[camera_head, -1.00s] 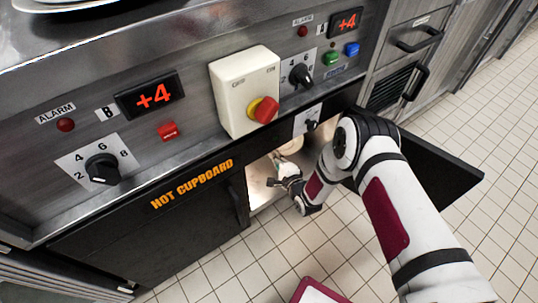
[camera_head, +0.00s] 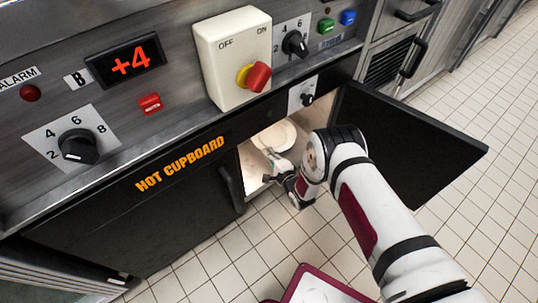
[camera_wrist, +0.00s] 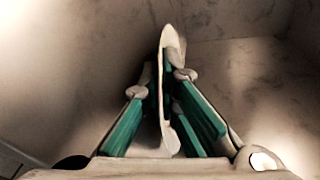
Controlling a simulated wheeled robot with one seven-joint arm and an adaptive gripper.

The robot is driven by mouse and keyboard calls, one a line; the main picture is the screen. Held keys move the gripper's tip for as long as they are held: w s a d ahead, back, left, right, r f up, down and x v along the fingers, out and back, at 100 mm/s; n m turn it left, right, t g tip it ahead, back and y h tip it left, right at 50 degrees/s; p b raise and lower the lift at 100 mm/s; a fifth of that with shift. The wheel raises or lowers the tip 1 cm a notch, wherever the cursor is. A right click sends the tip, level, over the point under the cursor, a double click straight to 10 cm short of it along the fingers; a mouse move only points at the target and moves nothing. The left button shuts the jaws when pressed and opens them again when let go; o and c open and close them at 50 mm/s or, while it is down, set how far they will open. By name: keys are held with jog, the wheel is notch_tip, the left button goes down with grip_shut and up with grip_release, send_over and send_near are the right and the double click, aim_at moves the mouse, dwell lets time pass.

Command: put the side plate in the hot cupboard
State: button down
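The side plate (camera_head: 275,136) is white and round. In the head view it is inside the open hot cupboard (camera_head: 250,187), above its pale floor. My gripper (camera_head: 271,157) reaches through the doorway and is at the plate's near edge. In the wrist view the plate (camera_wrist: 172,48) shows edge-on as a thin pale strip between the green fingers. My gripper (camera_wrist: 163,84) appears shut on it. My arm hides part of the opening, and the cupboard's inner depth is mostly out of sight.
The black cupboard door (camera_head: 415,150) stands open to the right of my arm. A closed dark door panel (camera_head: 140,220) is on the left. A maroon-edged tray (camera_head: 312,285) lies low at the front. A control panel with a red-yellow switch (camera_head: 254,77) overhangs the opening.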

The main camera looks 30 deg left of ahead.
jog(key=c, duration=2.1)
grip_release()
jog(key=shift+f, duration=0.1)
jog(key=shift+s+d+r, duration=0.15)
jog(key=shift+d+r, duration=0.05)
jog(key=shift+d, duration=0.1)
jog(key=p+v, duration=0.5)
jog(key=v, duration=0.6)
jog(key=shift+s+d, duration=0.1)
jog(key=shift+s, duration=0.05)
jog(key=shift+s, duration=0.1)
